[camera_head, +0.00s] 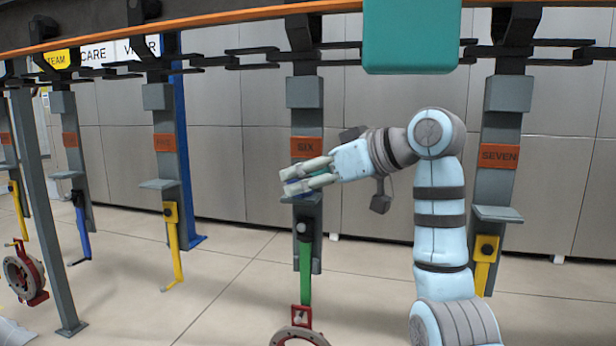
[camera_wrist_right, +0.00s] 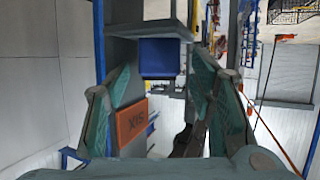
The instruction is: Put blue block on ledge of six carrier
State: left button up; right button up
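The six carrier (camera_head: 306,145) hangs from the overhead rail, with an orange SIX label and a small grey ledge (camera_head: 301,198) below it. My right gripper (camera_head: 295,182) reaches in from the right at the ledge. The blue block (camera_head: 297,188) shows partly between its fingers. In the right wrist view, which is upside down, the blue block (camera_wrist_right: 165,58) sits against the ledge (camera_wrist_right: 150,29), which fits it resting there. The fingers (camera_wrist_right: 165,75) stand apart on either side with gaps to the block. My left gripper is not in view.
The seven carrier (camera_head: 498,155) hangs to the right and the five carrier (camera_head: 163,141) to the left, each with a ledge. A green hook (camera_head: 305,270) hangs below the six carrier, holding a red-rimmed part (camera_head: 300,336). A teal box (camera_head: 411,35) is at the top.

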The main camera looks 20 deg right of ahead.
jog(key=shift+d, duration=0.1)
jog(key=shift+r, duration=0.25)
jog(key=v, duration=1.2)
jog(key=shift+f, duration=0.15)
